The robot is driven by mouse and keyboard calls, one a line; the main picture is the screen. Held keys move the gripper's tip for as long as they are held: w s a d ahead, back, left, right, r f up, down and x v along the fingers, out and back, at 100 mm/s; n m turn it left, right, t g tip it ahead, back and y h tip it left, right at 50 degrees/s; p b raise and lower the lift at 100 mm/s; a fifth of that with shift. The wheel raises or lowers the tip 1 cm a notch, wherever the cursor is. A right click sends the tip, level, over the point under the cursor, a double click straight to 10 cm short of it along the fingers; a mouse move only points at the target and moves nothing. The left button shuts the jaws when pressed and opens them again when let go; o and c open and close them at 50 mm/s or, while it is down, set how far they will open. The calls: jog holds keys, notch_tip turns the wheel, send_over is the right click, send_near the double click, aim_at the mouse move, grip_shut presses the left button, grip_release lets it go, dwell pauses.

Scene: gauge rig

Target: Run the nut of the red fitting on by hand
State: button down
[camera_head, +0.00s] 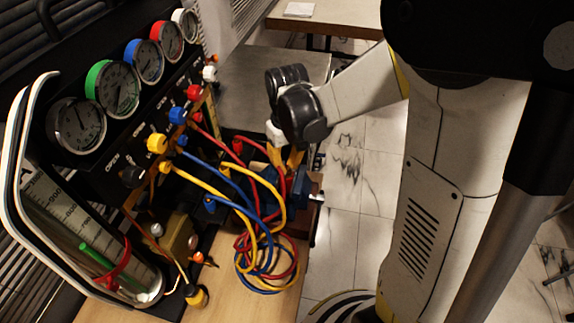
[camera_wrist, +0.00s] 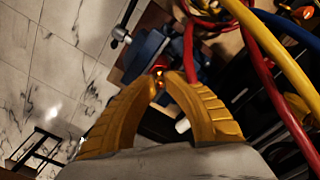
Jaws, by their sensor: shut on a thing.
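My gripper (camera_wrist: 160,76) has yellow ribbed fingers that meet at the tips in the wrist view. It is shut on a small brass-and-red fitting (camera_wrist: 160,70), mostly hidden between the tips. A red hose (camera_wrist: 188,48) runs close by the fitting; whether they join is unclear. In the head view my gripper (camera_head: 286,168) points down beside the blue vise (camera_head: 301,186), and the fingers hide the fitting. The vise also shows just beyond the fingertips in the wrist view (camera_wrist: 148,46). I cannot tell whether the nut is on any thread.
The gauge rig (camera_head: 115,150) with several coloured dials and valve knobs stands at the left. Yellow, blue and red hoses (camera_head: 262,262) hang from it and coil on the wooden bench (camera_head: 225,290). A grey surface (camera_head: 235,75) lies behind. Marbled floor is open at right.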

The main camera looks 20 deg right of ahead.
jog(key=m, duration=0.5)
jog(key=m+b, duration=0.1)
jog(key=m, duration=0.4)
jog(key=shift+m, duration=0.4)
jog(key=m, duration=0.5)
jog(key=shift+m, duration=2.5)
jog(key=c, duration=1.4)
grip_release()
jog(key=shift+r, duration=0.1)
